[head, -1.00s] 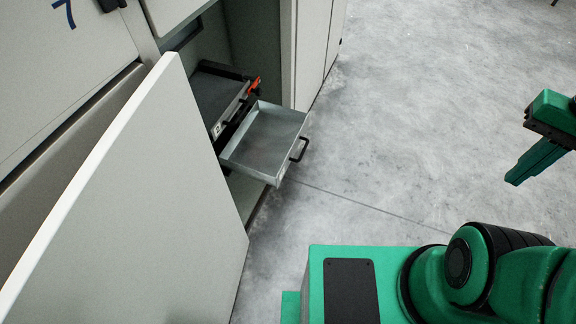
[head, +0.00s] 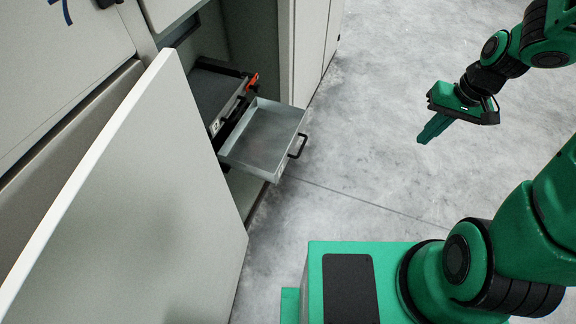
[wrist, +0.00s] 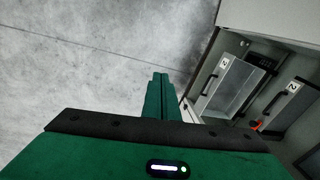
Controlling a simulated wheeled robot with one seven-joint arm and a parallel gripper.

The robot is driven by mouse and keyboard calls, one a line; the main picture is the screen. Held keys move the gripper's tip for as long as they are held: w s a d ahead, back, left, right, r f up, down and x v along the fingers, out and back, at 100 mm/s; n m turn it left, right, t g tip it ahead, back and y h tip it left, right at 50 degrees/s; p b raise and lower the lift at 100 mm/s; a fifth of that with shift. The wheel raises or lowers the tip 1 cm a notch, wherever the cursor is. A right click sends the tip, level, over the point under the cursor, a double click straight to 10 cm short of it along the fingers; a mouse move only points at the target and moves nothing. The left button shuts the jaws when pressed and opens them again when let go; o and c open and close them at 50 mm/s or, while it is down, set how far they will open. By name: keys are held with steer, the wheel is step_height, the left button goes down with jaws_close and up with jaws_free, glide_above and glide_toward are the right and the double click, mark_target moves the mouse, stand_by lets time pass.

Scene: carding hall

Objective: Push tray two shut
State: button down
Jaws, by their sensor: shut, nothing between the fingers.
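A grey metal tray (head: 265,137) stands pulled out of the open cabinet in the head view. Its black handle (head: 299,146) faces the open floor. In the wrist view the pulled-out tray (wrist: 232,88) is at the right, with a small white label (wrist: 225,62) near its handle. A second tray (head: 213,93) sits deeper inside the cabinet, and its label (wrist: 293,87) looks like a 2. The label on the pulled-out tray is too small to read surely. My gripper (head: 427,136) is shut and empty, to the right of the handle and apart from it. Its fingers show in the wrist view (wrist: 160,80).
A large pale door (head: 130,205) stands open at the left of the trays. An orange piece (head: 252,82) shows at the far side of the inner tray. The grey floor (head: 385,80) between my gripper and the cabinet is clear.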

steer(key=w+a+f+n+y, duration=0.1)
steer(key=w+a+f+y, duration=0.1)
steer(key=w+a+f, duration=0.5)
steer(key=m+t+y, duration=0.2)
steer(key=m+y, duration=0.1)
steer(key=y, duration=0.2)
glide_toward(280, 167)
step_height(280, 167, down, 3)
steer(key=a, duration=0.3)
steer(key=shift+w+a+f, duration=0.25)
steer(key=shift+w+a, duration=0.1)
steer(key=shift+a, duration=0.1)
